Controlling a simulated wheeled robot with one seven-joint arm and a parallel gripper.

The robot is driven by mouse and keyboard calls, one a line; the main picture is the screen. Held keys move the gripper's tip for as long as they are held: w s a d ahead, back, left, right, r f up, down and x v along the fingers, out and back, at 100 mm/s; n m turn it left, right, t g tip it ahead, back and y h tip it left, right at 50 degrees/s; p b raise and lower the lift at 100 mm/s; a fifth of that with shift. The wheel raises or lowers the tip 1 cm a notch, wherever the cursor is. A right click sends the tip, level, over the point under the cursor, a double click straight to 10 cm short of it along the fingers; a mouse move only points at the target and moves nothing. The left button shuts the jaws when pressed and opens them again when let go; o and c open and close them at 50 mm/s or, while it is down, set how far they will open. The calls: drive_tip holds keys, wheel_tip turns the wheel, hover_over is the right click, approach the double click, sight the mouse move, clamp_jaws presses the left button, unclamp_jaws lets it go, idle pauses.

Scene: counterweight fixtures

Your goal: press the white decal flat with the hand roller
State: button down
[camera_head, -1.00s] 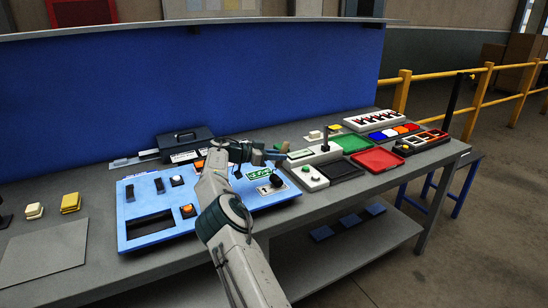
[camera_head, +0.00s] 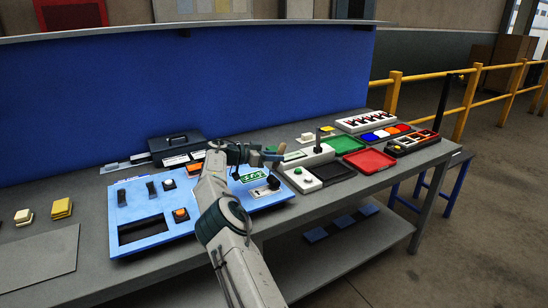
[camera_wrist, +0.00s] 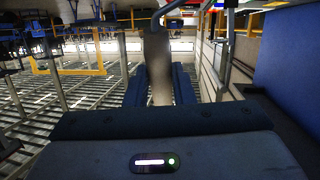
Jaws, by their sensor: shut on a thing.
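My gripper (camera_head: 270,156) is above the right part of the light-blue panel (camera_head: 128,238). In the wrist view its two blue fingers (camera_wrist: 159,86) are shut on the hand roller's brownish handle (camera_wrist: 158,60). A bent grey rod shows beyond the handle; I cannot make out the roller's drum. In the head view a tan end of the handle (camera_head: 281,148) shows by the fingertips. A green-and-white label (camera_head: 252,177) lies on the panel just below my gripper, and I cannot tell whether it is the white decal. The roller appears apart from the panel.
The panel carries dark switches, orange buttons and a black knob (camera_head: 273,182). A dark toolbox (camera_head: 178,147) stands behind it. To the right are a green-button box (camera_head: 303,178), a black tray (camera_head: 333,172) and a red tray (camera_head: 369,160).

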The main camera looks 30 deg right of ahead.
drive_tip(key=shift+f+b, duration=0.45)
drive_tip(key=shift+f, duration=0.15)
idle(0.7)
drive_tip(key=shift+r, duration=0.15)
drive_tip(key=shift+r+p, duration=2.1)
drive_tip(key=shift+r, duration=1.4)
